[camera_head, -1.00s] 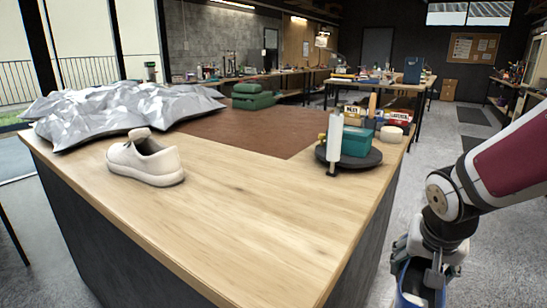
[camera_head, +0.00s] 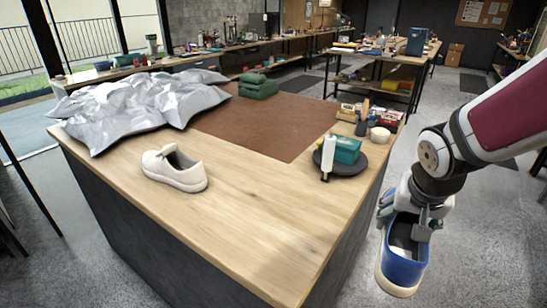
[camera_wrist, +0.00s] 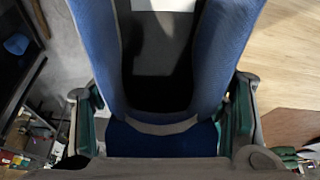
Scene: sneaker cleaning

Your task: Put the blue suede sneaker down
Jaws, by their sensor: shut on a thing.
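The blue suede sneaker (camera_head: 404,264) hangs from my gripper (camera_head: 408,215) at the right of the head view, beside the table's right edge and over the floor. Its pale sole faces down and left. In the wrist view the sneaker (camera_wrist: 102,45) fills the middle, its opening toward the camera, with my gripper's fingers (camera_wrist: 165,125) on either side of its heel. My gripper is shut on it. The wooden table (camera_head: 235,220) has a white sneaker (camera_head: 175,170) standing on its left part.
A crumpled silver sheet (camera_head: 140,105) lies at the back left of the table, beside a brown mat (camera_head: 260,125). A dark round turntable (camera_head: 350,168) holds a teal box (camera_head: 347,150) and a white bottle (camera_head: 328,155). The front wood is bare.

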